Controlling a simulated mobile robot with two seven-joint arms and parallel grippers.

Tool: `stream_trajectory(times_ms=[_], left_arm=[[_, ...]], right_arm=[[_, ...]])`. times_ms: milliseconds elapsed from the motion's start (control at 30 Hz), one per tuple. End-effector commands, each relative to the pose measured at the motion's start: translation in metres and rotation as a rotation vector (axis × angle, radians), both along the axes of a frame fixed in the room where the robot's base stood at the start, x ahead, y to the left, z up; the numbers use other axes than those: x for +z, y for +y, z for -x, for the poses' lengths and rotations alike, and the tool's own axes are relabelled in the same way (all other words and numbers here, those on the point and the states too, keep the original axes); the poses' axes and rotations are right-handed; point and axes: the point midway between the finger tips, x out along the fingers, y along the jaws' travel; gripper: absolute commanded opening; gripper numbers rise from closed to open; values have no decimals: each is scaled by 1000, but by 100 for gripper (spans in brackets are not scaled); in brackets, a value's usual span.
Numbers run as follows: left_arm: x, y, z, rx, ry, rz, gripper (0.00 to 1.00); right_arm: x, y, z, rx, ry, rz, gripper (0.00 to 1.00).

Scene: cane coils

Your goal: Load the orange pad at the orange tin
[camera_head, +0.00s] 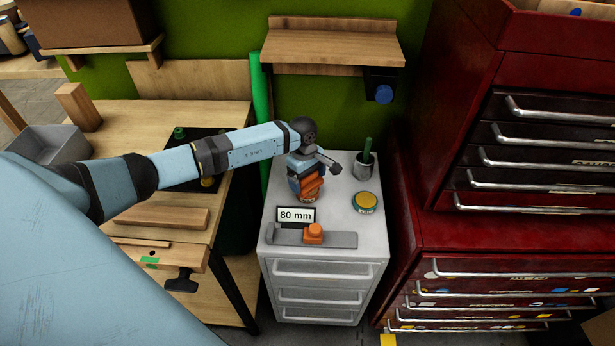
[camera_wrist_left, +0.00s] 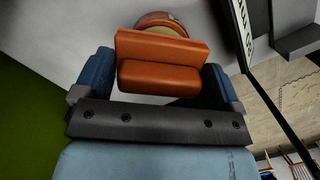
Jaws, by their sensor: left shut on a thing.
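My left gripper (camera_head: 306,186) is shut on the orange pad (camera_head: 313,184) above the white cabinet top. In the left wrist view the pad (camera_wrist_left: 160,75) is a stepped orange block between my blue fingers. The orange tin (camera_head: 309,198) stands just below the pad on the cabinet. In the left wrist view the tin (camera_wrist_left: 165,20) shows its orange rim and pale top just beyond the pad, partly hidden by it. I cannot tell whether pad and tin touch. My right gripper is not in view.
On the white cabinet (camera_head: 274,256) stand an "80 mm" sign (camera_head: 296,215), a grey bar (camera_head: 340,240) with an orange block (camera_head: 313,233), a yellow-topped tin (camera_head: 365,202) and a grey cup (camera_head: 364,168) holding something green. A wooden shelf (camera_head: 333,48) is behind; red drawers (camera_head: 470,235) stand right.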

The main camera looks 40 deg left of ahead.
Motion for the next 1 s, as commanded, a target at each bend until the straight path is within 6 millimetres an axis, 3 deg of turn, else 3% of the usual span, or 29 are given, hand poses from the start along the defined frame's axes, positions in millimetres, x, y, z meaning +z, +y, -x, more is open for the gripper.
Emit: stream_trajectory(times_ms=[1000], left_arm=[[-8,0,0,0,0,0,71]], right_arm=[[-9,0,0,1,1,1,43]])
